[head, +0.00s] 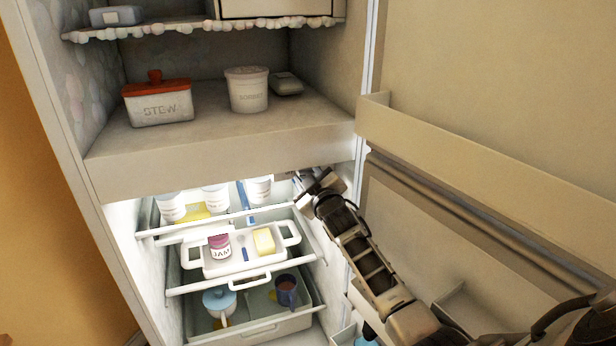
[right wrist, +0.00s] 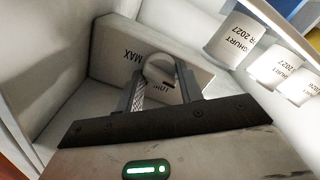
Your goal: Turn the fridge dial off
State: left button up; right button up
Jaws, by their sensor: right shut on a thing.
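The fridge dial (right wrist: 160,68) is a pale round knob on a light panel (right wrist: 112,42) in the right wrist view. "MAX" is printed beside it, upside down, and a shorter, partly covered word is below it. My right gripper (right wrist: 162,88) has one finger on each side of the knob and is shut on it. In the head view my right gripper (head: 312,184) reaches into the top right of the lit fridge compartment, where the dial cannot be made out. The dial's pointer is not clear. My left gripper is not in view.
White yoghurt pots (right wrist: 240,38) stand close by the dial. Below is a white tray (head: 289,231) with a jam jar (head: 220,246) and a yellow block (head: 264,241). Above is the freezer with a stew box (head: 157,101). The open door (head: 500,210) flanks my right arm.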

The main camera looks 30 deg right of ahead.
jog(key=o, duration=1)
jog(key=v, duration=1.6)
jog(key=shift+a, duration=0.1)
jog(key=s+a+f+m+g+y, duration=0.1)
jog(key=s+a+f+g+y, duration=0.2)
jog(key=s+a+f, duration=0.5)
jog(key=s+a+f+m+g+y, duration=0.1)
jog(key=s+a+f+g+y, duration=0.3)
jog(key=s+a+f, duration=0.5)
jog(key=s+a, duration=0.1)
jog(key=a, duration=0.3)
jog(key=shift+a+m, duration=0.4)
